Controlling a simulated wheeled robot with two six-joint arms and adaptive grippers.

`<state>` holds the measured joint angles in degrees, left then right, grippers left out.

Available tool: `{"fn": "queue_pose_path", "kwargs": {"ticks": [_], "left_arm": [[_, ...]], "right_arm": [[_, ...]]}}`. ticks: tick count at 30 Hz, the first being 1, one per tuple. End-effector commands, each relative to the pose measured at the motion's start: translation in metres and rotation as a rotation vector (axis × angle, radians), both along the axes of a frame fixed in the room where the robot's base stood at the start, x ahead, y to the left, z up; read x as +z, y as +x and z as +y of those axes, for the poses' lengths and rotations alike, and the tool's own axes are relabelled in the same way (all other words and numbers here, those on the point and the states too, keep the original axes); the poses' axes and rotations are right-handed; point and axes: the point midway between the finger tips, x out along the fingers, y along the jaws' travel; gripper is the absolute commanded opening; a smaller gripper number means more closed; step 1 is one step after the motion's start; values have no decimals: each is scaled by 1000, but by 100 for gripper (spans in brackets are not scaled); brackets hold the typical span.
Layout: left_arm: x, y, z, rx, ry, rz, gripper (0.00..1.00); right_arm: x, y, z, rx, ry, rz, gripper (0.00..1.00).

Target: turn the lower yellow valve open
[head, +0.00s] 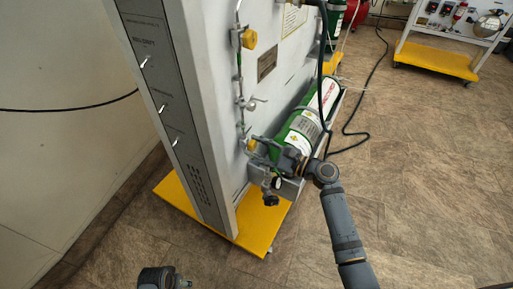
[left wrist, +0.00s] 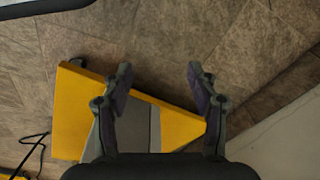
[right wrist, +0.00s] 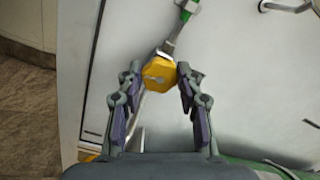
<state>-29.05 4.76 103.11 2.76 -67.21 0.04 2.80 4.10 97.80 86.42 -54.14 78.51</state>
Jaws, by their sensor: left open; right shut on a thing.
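The lower yellow valve (head: 251,145) sits on the side of the grey panel, low on its pipe line. My right gripper (head: 258,142) is at it, coming from the right. In the right wrist view the yellow knob (right wrist: 158,77) lies between the two fingertips of my right gripper (right wrist: 161,74), which is shut on it. A grey pipe runs up from the knob to a green fitting. My left gripper (left wrist: 159,68) is open and empty, above the floor and the yellow base. In the head view, part of my left arm shows at the bottom edge.
An upper yellow valve (head: 249,39) and a small grey tap (head: 251,103) are higher on the panel (head: 213,95). A green cylinder (head: 308,118) lies behind my right gripper. The yellow base (head: 255,226) sticks out below. A black hose (head: 362,133) lies on the floor. The front floor is clear.

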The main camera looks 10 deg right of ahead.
Motion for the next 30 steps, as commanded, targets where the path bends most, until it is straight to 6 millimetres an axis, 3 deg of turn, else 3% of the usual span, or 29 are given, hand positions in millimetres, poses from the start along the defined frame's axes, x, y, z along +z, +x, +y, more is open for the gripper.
{"fn": "queue_pose_path", "kwargs": {"ticks": [15, 30], "left_arm": [[40, 4, -9, -9, -15, 1, 59], [50, 5, -11, -10, -19, 0, 59]], "right_arm": [[-2, 0, 0, 1, -186, -255, 5], [-1, 0, 0, 1, -222, -303, 5]]}}
